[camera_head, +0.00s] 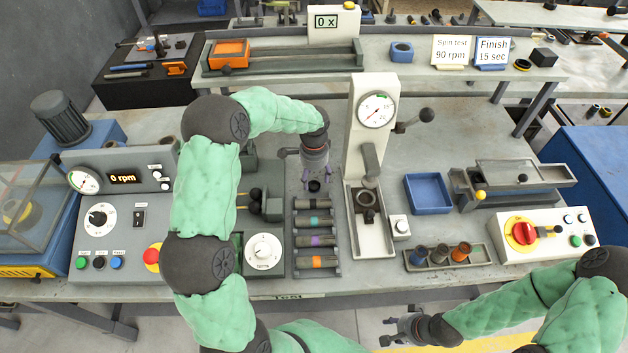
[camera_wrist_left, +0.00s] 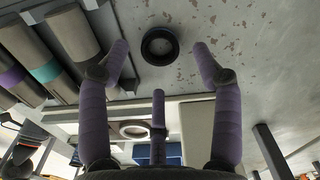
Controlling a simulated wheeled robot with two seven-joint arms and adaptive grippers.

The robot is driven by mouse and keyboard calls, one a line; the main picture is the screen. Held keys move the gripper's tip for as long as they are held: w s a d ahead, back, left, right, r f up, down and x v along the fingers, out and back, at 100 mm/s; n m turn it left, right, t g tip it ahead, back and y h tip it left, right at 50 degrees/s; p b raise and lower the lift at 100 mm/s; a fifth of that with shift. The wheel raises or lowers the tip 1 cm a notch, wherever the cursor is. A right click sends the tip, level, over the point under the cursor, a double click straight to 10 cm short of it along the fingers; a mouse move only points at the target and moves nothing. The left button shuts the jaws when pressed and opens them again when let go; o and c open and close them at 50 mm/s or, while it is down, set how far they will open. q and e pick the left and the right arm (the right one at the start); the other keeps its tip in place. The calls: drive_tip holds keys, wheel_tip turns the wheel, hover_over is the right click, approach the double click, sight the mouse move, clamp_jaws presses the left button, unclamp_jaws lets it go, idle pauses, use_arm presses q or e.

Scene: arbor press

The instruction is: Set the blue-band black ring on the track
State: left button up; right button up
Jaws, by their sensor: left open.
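A small black ring (camera_head: 315,186) lies flat on the grey bench, just left of the press. It also shows in the left wrist view (camera_wrist_left: 160,46); I cannot make out a blue band on it. My left gripper (camera_head: 315,176) points down just above the ring, and its purple fingers (camera_wrist_left: 161,65) are spread apart with nothing between them. A long grey track (camera_head: 290,58) with an orange block at its left end lies on the raised back shelf. My right gripper (camera_head: 389,331) is low at the front, off the bench edge, with its fingers apart and empty.
The arbor press (camera_head: 372,130) stands right of my left gripper. A rack (camera_head: 316,222) of banded cylinders lies in front of it. A blue tray (camera_head: 428,191), a small tray of coloured bushings (camera_head: 440,250) and a red-knob control box (camera_head: 540,236) stand to the right.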

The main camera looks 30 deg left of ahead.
use_arm(q)
wheel_tip(320, 180, up, 8)
drive_tip(key=p, duration=0.1)
drive_tip(key=shift+r, duration=0.25)
drive_tip(key=shift+c, duration=0.6)
drive_tip(key=shift+r, duration=0.1)
drive_tip(key=c, duration=0.4)
drive_tip(key=shift+m, duration=0.3)
drive_tip(key=shift+c, duration=1.3)
drive_tip(key=f+m+b, duration=0.2)
drive_tip(key=m, duration=0.3)
drive_tip(key=s+f+m+b, duration=0.1)
drive_tip(key=f+m, duration=0.1)
drive_tip(key=m, duration=0.3)
drive_tip(key=s+f+m+b, duration=0.1)
drive_tip(key=f+m+b, duration=0.1)
drive_tip(key=m, duration=0.3)
drive_tip(key=shift+s+a+f+b, duration=0.15)
drive_tip(key=shift+a+f+b, duration=0.2)
drive_tip(key=shift+f, duration=0.2)
drive_tip(key=shift+w+a+f+b, duration=0.15)
drive_tip(key=shift+f+b, duration=0.8)
drive_tip(key=shift+f, duration=1.6)
use_arm(e)
wheel_tip(320, 180, down, 6)
drive_tip(key=d, duration=0.2)
drive_tip(key=shift+w+f, duration=0.15)
